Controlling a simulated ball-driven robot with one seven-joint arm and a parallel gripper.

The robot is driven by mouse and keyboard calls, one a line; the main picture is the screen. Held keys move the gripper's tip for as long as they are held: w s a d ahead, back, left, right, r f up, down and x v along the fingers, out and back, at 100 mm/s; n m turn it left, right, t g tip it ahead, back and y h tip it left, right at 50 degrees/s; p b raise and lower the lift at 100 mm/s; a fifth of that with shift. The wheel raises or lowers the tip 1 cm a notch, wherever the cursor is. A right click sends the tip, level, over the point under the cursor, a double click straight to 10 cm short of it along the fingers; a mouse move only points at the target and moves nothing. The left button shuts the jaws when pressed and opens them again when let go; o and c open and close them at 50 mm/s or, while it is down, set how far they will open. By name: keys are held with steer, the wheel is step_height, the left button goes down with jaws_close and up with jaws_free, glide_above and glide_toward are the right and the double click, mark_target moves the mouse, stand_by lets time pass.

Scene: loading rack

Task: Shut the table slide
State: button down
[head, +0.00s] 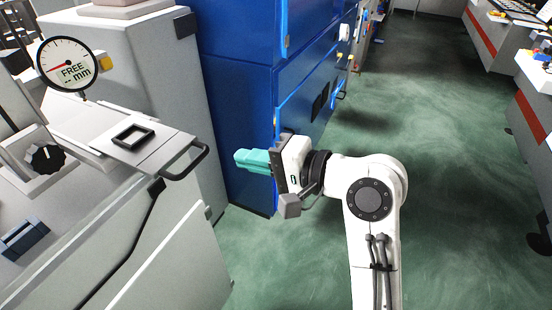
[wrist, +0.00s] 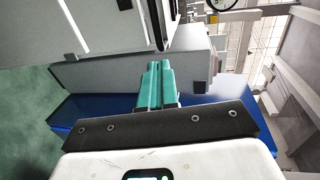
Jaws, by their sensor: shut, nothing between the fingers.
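The table slide (head: 150,135) is a grey plate carrying a black square frame (head: 133,137), at the left in the head view. It sticks out from the machine toward the right. A dark bar handle (head: 190,162) is fixed to its right end. My gripper (head: 240,157) has teal fingers, shut and empty, pointing left. In the head view its tips are a little right of the handle, with a gap between them. The teal fingers also show together in the wrist view (wrist: 160,70), where I cannot clearly pick out the slide.
A round dial (head: 67,65) reading "FREE -- mm" stands above the slide. A black knob (head: 45,159) is on the machine to its left. A tall blue cabinet (head: 240,80) stands behind my gripper. The green floor (head: 400,110) at the right is open.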

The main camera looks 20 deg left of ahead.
glide_toward(169, 136)
steer(key=d, duration=0.1)
steer(key=d+f, duration=0.1)
steer(key=d, duration=0.1)
steer(key=shift+s+d+f+p, duration=0.1)
steer(key=shift+s+f+p, duration=0.05)
steer(key=shift+f+p, duration=0.25)
steer(key=x, duration=0.4)
steer(key=r+x, duration=0.1)
steer(key=x, duration=0.3)
steer(key=r+x, duration=0.1)
steer(key=x, duration=0.3)
steer(key=shift+a+r, duration=0.15)
steer(key=shift+a, duration=0.2)
steer(key=shift+d, duration=0.1)
